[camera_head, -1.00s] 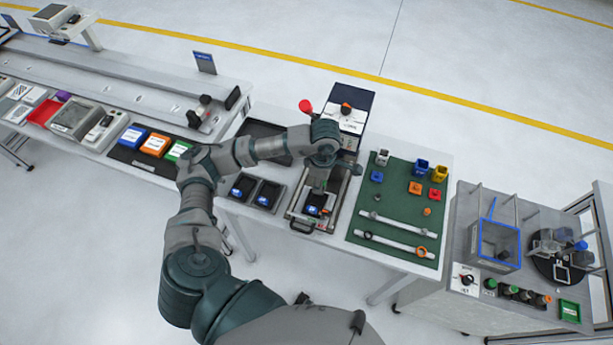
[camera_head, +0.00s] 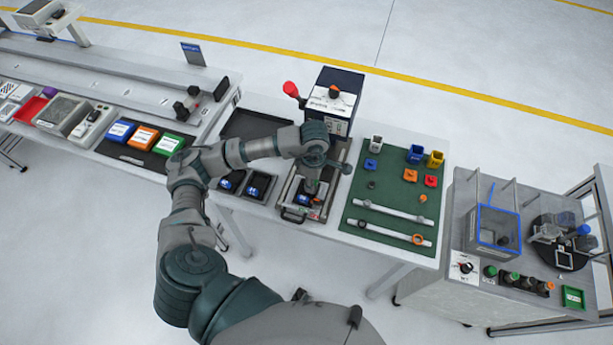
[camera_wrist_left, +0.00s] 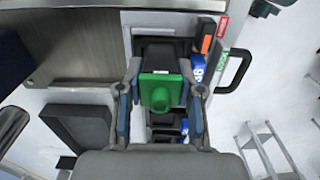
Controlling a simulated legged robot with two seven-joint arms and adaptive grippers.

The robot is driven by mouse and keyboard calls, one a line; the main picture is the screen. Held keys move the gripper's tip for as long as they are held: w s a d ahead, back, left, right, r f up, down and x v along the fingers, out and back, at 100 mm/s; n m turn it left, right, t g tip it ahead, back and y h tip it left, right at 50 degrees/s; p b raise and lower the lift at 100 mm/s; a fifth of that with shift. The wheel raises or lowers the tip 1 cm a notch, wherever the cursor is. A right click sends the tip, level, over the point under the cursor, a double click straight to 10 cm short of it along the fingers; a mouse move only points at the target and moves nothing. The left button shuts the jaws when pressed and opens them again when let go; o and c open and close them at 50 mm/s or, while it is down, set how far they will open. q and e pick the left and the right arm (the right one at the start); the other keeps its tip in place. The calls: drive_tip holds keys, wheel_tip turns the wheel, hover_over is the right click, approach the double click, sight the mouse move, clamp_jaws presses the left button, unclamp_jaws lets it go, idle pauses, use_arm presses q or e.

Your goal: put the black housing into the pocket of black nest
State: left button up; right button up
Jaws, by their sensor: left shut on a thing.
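In the left wrist view, my left gripper (camera_wrist_left: 160,82) is shut. How the two join is unclear. In the head view, my left gripper (camera_head: 311,188) points down, low over a grey fixture with a handle (camera_head: 293,215). Dark parts with blue labels show there, probably the black nest (camera_head: 304,199). Its pocket is hidden by the gripper and held thing. My right gripper is not in view.
Two dark trays with blue-labelled parts (camera_head: 257,186) lie left of the fixture. A boxy dark blue and white device (camera_head: 332,102) with a red knob stands behind. A green mat (camera_head: 385,190) with coloured pieces and two rails lies to the right.

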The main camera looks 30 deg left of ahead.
use_arm(q)
drive_tip(key=shift+d+f, duration=0.2)
drive_tip(key=shift+d, duration=0.15)
drive_tip(key=a, duration=0.2)
drive_tip(key=shift+a+f, duration=0.2)
drive_tip(key=shift+a, duration=0.2)
drive_tip(key=shift+a+f, duration=0.15)
drive_tip(key=shift+a, duration=0.2)
clamp_jaws()
drive_tip(key=shift+s+d+b, duration=0.1)
drive_tip(key=shift+d+b, duration=0.25)
drive_tip(key=shift+d, duration=0.7)
drive_tip(key=shift+a+f, duration=0.45)
drive_tip(key=shift+a, duration=0.05)
drive_tip(key=shift+s+d+b, duration=0.1)
drive_tip(key=shift+d+b, duration=0.25)
drive_tip(key=o, duration=0.9)
unclamp_jaws()
drive_tip(key=o, duration=0.3)
drive_tip(key=shift+w+a+f, duration=0.1)
drive_tip(key=shift+w+a, duration=0.05)
drive_tip(key=shift+w, duration=0.05)
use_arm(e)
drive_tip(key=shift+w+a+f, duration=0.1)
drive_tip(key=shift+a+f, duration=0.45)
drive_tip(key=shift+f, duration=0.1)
